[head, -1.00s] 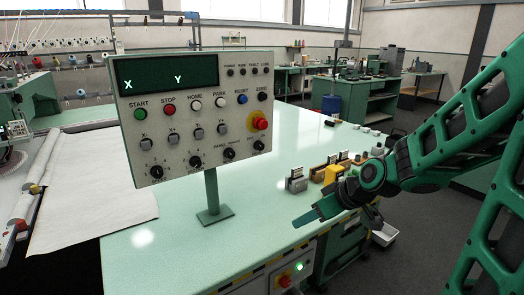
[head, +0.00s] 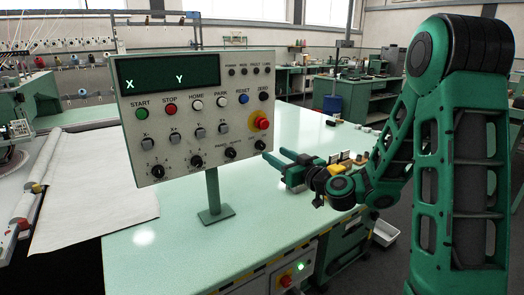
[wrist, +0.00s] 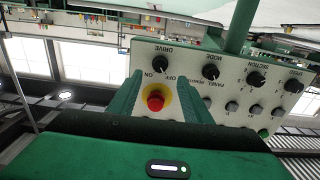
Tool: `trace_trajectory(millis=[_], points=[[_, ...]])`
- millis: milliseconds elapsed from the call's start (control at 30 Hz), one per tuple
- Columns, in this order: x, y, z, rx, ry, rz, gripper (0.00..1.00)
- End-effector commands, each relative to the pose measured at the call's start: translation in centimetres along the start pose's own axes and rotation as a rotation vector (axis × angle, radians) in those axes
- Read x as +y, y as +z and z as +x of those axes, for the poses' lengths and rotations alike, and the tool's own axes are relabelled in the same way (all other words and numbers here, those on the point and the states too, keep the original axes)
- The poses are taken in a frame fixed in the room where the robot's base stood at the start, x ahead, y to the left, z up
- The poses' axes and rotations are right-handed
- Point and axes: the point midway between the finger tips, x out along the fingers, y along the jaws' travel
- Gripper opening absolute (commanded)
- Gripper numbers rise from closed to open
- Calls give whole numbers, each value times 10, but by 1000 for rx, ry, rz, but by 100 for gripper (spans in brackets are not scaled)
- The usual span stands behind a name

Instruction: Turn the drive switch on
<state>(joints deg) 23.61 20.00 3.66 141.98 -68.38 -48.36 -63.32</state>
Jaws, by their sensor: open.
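The drive switch (head: 260,145) is a small black rotary knob at the lower right of the grey control panel (head: 185,150). In the wrist view, which is upside down, the drive switch (wrist: 159,68) shows near the ON and OFF labels; which one it points to is hard to tell. My gripper (head: 277,155) is open and empty, just right of and below the panel's lower right corner, apart from the knob. In the wrist view, my gripper (wrist: 161,84) has its fingers on either side of the red emergency button (wrist: 156,98), with the drive switch beyond it.
The panel stands on a post (head: 213,192) on the pale green table (head: 160,250). Other knobs and buttons sit close to the drive switch. Small parts and a yellow block (head: 318,181) lie near my arm. A lower box carries another red button (head: 286,281).

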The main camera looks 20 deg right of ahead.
Motion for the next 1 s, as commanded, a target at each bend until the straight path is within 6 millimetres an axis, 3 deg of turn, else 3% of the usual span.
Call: trace_trajectory(millis=[200, 400, 867, 1000], points=[[-2, 0, 40, 1, -4, -4, 45], [-1, 0, 65, 1, -2, 0, 45], [0, 0, 76, 0, 0, 0, 45], [0, 0, 76, 0, 0, 0, 11]])
